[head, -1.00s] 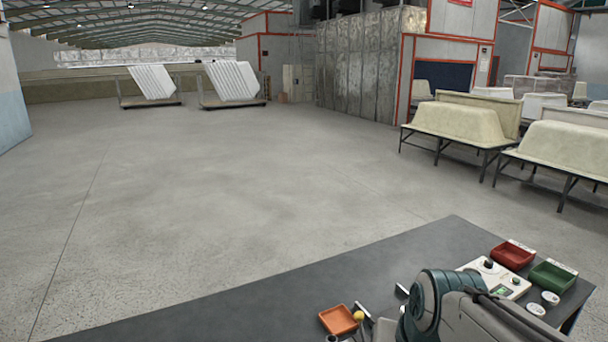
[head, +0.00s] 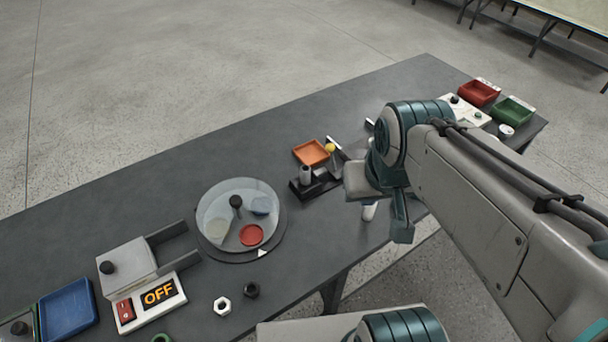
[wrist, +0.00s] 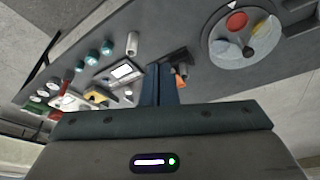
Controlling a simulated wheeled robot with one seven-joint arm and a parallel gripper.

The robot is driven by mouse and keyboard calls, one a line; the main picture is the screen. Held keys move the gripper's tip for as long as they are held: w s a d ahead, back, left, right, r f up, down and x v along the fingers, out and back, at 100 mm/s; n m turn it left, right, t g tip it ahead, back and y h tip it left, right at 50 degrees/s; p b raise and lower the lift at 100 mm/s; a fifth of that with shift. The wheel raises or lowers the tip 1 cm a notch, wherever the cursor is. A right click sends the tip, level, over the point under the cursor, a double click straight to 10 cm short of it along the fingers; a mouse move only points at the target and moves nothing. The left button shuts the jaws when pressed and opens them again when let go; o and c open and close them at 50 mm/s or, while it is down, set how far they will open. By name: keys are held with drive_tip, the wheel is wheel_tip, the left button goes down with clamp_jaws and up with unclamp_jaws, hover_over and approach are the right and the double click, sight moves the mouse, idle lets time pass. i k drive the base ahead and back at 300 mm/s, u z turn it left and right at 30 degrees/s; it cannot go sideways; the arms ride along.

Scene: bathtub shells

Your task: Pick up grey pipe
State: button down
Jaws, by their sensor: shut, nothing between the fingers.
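A pale grey upright cylinder (head: 369,211), which could be the grey pipe, is partly hidden behind my arm near the table's front edge. A pale grey cylinder also shows in the wrist view (wrist: 132,43), left of my fingers and apart from them. A shorter grey cylinder (head: 306,174) stands at a black fixture (head: 318,186); I cannot tell which is the pipe. My gripper (wrist: 159,70) is shut and empty above the table, with its fingers side by side. In the head view, my arm hides part of it.
The dark table (head: 150,175) holds a round turntable (head: 240,245) with coloured discs, an orange tray (head: 311,152), a grey block fixture (head: 127,266), an OFF display (head: 158,294) and a blue tray (head: 66,308). Red (head: 478,94) and green (head: 514,110) bins stand at the far right.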

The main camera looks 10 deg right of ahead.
sight(305, 170)
drive_tip(key=u, duration=0.05)
drive_tip(key=k, duration=0.5)
drive_tip(key=z, duration=2.05)
drive_tip(key=i, duration=1)
drive_tip(key=u, duration=3.25)
drive_tip(key=i, duration=0.5)
drive_tip(key=u, duration=0.05)
